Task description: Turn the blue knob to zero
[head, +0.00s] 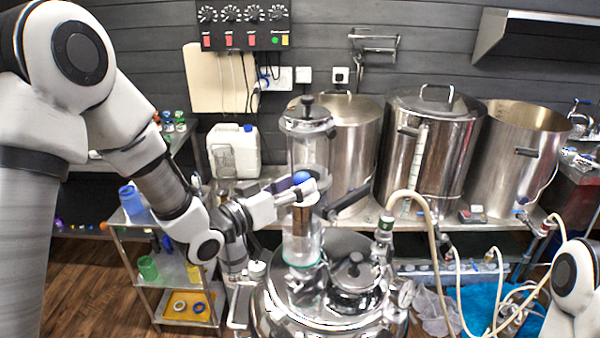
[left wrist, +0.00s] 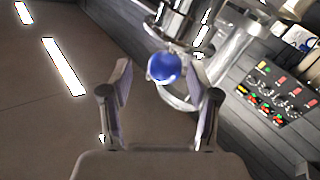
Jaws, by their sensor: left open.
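The blue knob (head: 302,177) is a round ball on the glass column above the steel vessel (head: 325,310) in the head view. It also shows in the left wrist view (left wrist: 163,68), near the gap between the fingertips. My left gripper (head: 300,190) reaches in from the left at the column and partly covers the knob's lower side. In the left wrist view its two fingers (left wrist: 160,82) stand apart with nothing held. Whether either finger touches the knob cannot be told. My right gripper is not in view; only part of my right arm shows at the lower right.
Large steel pots (head: 430,150) stand on the bench behind the vessel. A white jug (head: 235,150) is at the left of the bench. A metal cart (head: 185,275) stands at the left. A beige hose (head: 432,225) runs right of the column. A control panel (head: 243,27) hangs on the wall.

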